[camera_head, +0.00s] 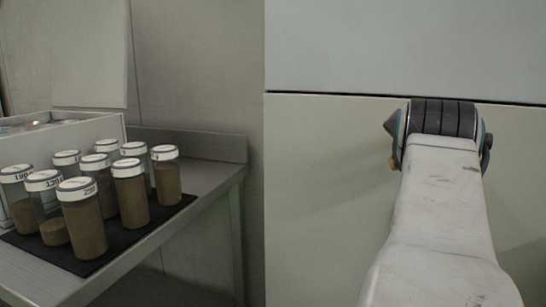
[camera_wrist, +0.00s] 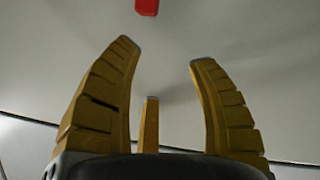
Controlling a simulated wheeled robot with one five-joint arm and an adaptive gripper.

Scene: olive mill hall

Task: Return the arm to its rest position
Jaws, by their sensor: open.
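My gripper (camera_wrist: 160,65) shows in the wrist view with its yellow ribbed fingers spread apart. It is open, and nothing is between the fingers. A third narrow yellow piece stands between and behind them. In the head view my white arm reaches forward at the right, up to a dark ribbed joint in front of a pale wall panel (camera_head: 330,180). My gripper is mostly hidden behind that joint there; only a small yellow bit shows at its left side.
At the left, a metal table (camera_head: 215,178) holds a black mat (camera_head: 85,265) with several white-lidded jars (camera_head: 131,194) of brown contents. A pale open box (camera_head: 75,138) stands behind them. A red object (camera_wrist: 147,7) shows at the top of the wrist view. The space between table and arm looks clear.

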